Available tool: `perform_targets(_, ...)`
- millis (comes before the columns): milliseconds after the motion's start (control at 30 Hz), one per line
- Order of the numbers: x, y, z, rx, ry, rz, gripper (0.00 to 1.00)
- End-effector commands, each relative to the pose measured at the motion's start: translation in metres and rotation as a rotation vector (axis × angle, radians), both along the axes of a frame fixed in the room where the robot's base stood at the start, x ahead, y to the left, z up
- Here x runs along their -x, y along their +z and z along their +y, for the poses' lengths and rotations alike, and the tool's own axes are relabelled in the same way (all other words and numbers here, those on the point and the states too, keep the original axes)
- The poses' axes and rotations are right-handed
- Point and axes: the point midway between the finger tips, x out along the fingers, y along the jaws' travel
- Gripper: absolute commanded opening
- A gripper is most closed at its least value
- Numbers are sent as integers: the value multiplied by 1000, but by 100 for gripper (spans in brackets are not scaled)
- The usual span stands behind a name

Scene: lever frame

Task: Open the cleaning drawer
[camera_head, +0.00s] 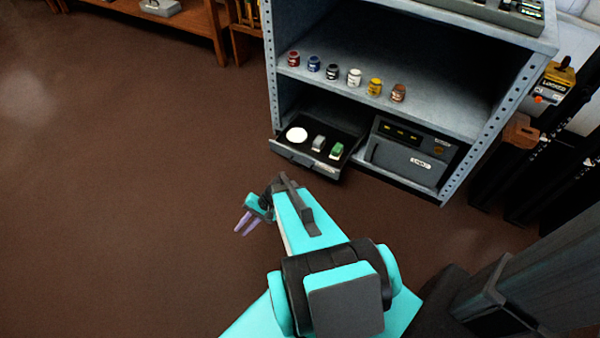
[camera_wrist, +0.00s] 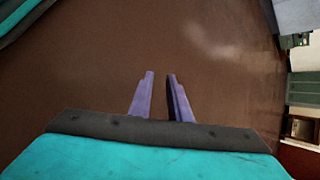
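A dark drawer (camera_head: 300,158) stands pulled out from the lower left bay of a grey metal shelf unit. Inside it lie a white round item (camera_head: 296,134), a small grey-and-white item (camera_head: 318,144) and a green-and-white item (camera_head: 336,151). I cannot read a label that names it the cleaning drawer. My gripper (camera_head: 242,222) is in front of the drawer and to its left, clear of it, with its purple fingers pointing down and left. In the wrist view, the fingers (camera_wrist: 161,76) are a little apart, with only brown floor between them.
A grey box-like unit (camera_head: 398,160) with a labelled front sits right of the drawer. Several small paint jars (camera_head: 354,78) line the shelf (camera_head: 430,122) above. Dark upright cases (camera_head: 520,150) stand at the right. The brown floor (camera_head: 120,200) at the left is clear.

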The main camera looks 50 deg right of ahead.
Motion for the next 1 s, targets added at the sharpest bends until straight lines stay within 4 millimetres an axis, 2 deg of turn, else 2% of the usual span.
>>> perform_targets(33, -8, -18, -13, -13, -44, -15, 17)
perform_targets(267, -37, -46, -63, -74, -228, -88, 17)
perform_targets(500, -58, -74, -127, -130, -420, -170, 17)
perform_targets(733, -69, -99, -195, -179, -604, -252, 17)
perform_targets(1000, -67, -126, -283, -229, -817, -356, 17)
